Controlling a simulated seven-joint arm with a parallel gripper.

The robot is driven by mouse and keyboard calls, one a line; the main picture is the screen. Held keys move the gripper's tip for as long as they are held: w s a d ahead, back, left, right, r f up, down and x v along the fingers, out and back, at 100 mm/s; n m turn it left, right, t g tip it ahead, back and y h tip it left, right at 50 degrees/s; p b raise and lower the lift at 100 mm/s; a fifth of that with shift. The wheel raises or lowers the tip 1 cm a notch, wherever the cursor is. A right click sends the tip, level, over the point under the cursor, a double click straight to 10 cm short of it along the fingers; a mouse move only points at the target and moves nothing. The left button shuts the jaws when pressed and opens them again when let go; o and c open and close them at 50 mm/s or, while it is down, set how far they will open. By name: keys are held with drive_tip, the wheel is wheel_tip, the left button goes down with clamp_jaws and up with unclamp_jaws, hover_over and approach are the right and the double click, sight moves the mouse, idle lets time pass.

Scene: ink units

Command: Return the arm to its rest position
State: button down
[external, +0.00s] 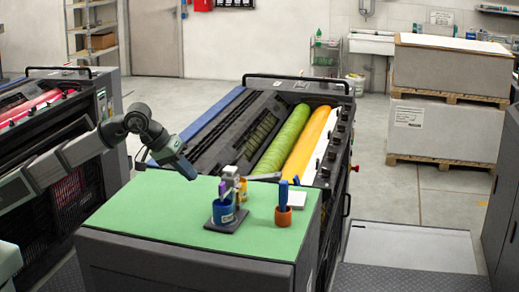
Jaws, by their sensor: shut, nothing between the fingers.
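My arm reaches in from the left edge in the external view. My gripper (190,174) is at its end, above the left part of the green-topped surface (150,208). It points down and to the right. It is shut and holds nothing. It is apart from the objects on the surface. The fingertips are small and hard to make out in this view.
A blue container (223,211) stands on a dark plate (227,226), with a grey and yellow device (231,178) close behind. An orange cup (283,217) holds something blue (283,192). A white pad (297,199) lies behind it. The green top's left and front are clear.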

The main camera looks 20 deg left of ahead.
drive_tip(key=v, duration=0.6)
drive_tip(key=shift+s, duration=0.2)
drive_tip(key=shift+r, duration=0.15)
